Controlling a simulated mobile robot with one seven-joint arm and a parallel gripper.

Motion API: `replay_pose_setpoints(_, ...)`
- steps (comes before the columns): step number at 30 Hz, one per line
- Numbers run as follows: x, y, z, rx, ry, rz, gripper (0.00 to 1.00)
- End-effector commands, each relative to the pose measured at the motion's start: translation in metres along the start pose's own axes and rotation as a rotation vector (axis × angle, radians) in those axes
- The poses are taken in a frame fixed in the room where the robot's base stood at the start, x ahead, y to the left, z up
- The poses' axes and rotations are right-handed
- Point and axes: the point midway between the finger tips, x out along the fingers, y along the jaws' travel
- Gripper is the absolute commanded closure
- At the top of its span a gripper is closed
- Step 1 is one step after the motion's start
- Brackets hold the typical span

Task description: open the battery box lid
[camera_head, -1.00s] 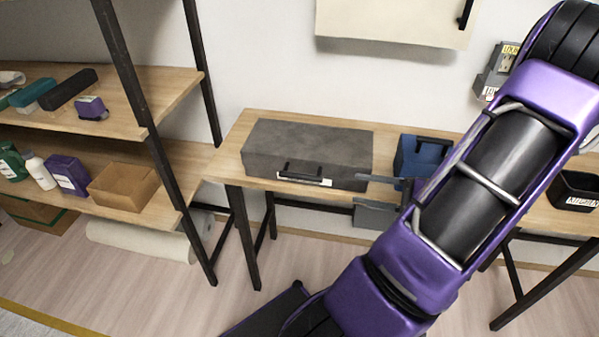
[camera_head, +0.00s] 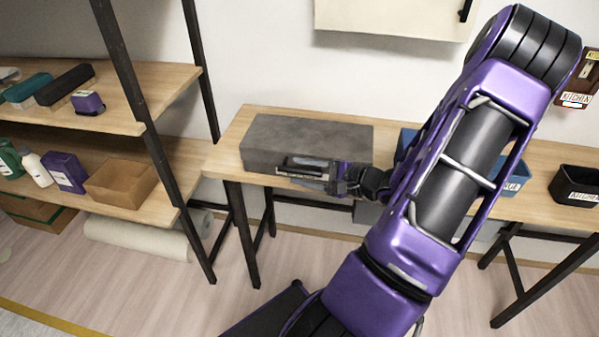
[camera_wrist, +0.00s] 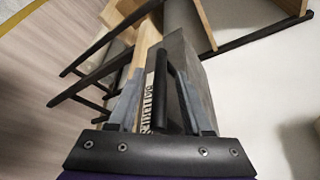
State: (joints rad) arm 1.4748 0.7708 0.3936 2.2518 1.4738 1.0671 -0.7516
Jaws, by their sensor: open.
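The battery box is a dark grey case (camera_head: 305,138) on the wooden bench, and its lid looks closed. A black handle (camera_head: 307,163) is on its front face, above a white label. My gripper (camera_head: 308,175) is at the front of the box by the handle. In the wrist view my gripper (camera_wrist: 160,105) is open, with one finger on each side of the black handle (camera_wrist: 180,90) and the white lettered label (camera_wrist: 149,98). The grey box (camera_wrist: 193,75) lies beyond the fingers. Whether the fingers touch the handle is unclear.
The wooden bench (camera_head: 228,150) is bare left of the box. A blue box (camera_head: 512,180) sits behind my arm, and a black bin (camera_head: 575,187) stands at right. A shelf rack (camera_head: 150,123) holds several items at left. A cabinet (camera_head: 390,18) hangs above.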

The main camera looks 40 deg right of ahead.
Motion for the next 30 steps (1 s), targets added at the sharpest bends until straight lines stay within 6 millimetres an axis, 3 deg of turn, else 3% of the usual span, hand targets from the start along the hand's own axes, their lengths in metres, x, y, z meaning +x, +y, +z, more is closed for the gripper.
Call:
replay_pose_setpoints(11,0.0087,-0.0002,0.0002,0.0,0.0,0.0,0.51)
replay_pose_setpoints(13,0.0086,-0.0001,0.0002,0.0,0.0,0.0,0.58)
replay_pose_setpoints(20,0.0083,-0.0001,0.0002,0.0,0.0,0.0,0.99)
replay_pose_setpoints(30,0.0082,-0.0001,0.0001,0.0,0.0,0.0,1.0)
